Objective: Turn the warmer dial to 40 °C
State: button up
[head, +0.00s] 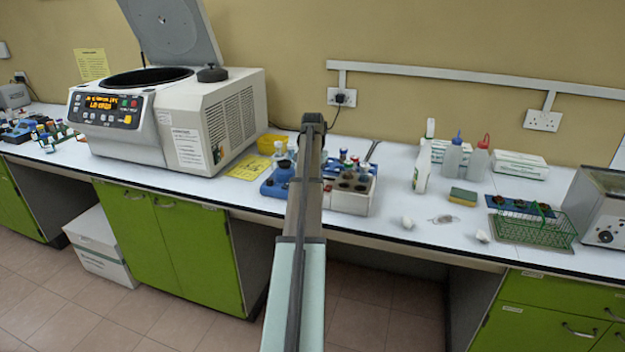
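A grey metal-sided box (603,205) stands at the right edge of the bench, cut off by the frame. It has a round dark dial (604,236) on its front; its marks are too small to read. A cream block with dark round wells (349,193) sits at the middle of the bench, partly behind my arm. I cannot tell for sure which of these is the warmer, and no dial shows clearly on the block. My arm reaches up the middle of the view, left of the block. I cannot make out my gripper's fingers; the arm hides that end.
A large centrifuge (190,122) with its lid up stands at left. A blue rack (277,181) is beside my arm. Bottles (452,157), a sponge (463,197) and a green wire rack (545,228) lie between block and metal box. Small white cups are near the front edge.

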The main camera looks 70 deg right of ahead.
dwell(0.3)
jog(key=o, duration=1)
jog(key=shift+o, duration=0.2)
jog(key=shift+r, duration=0.15)
notch_tip(320, 180, up, 14)
jog(key=shift+f, duration=0.2)
